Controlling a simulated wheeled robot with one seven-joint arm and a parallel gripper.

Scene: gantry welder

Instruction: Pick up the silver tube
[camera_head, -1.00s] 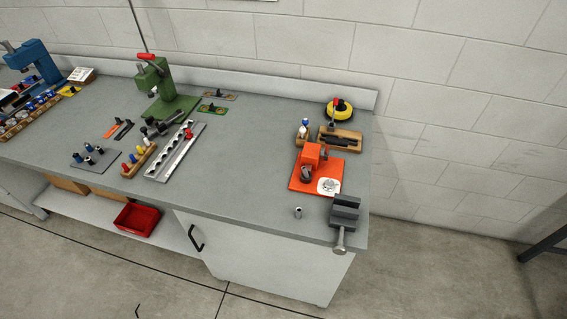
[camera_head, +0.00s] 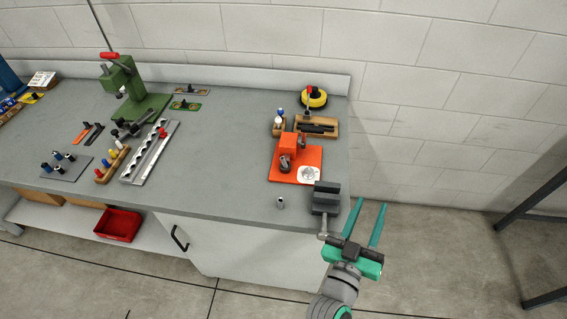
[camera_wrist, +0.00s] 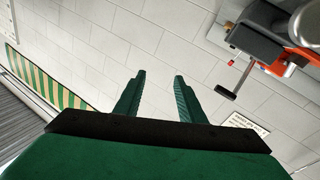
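The silver tube (camera_head: 280,202) is a small upright cylinder on the grey bench near its front edge, left of the dark vise. My gripper (camera_head: 369,222) has green fingers spread apart with nothing between them. In the head view it is off the bench's right front corner, to the right of the vise and of the tube. In the wrist view the two fingers (camera_wrist: 159,98) are apart and point toward the block wall. I cannot make out the tube in the wrist view.
The grey vise (camera_head: 326,197) stands at the bench's right edge, between tube and gripper in the picture. An orange fixture (camera_head: 285,165) is behind the tube. A wooden tray (camera_head: 329,131) lies farther back. The bench (camera_head: 222,185) left of the tube is clear.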

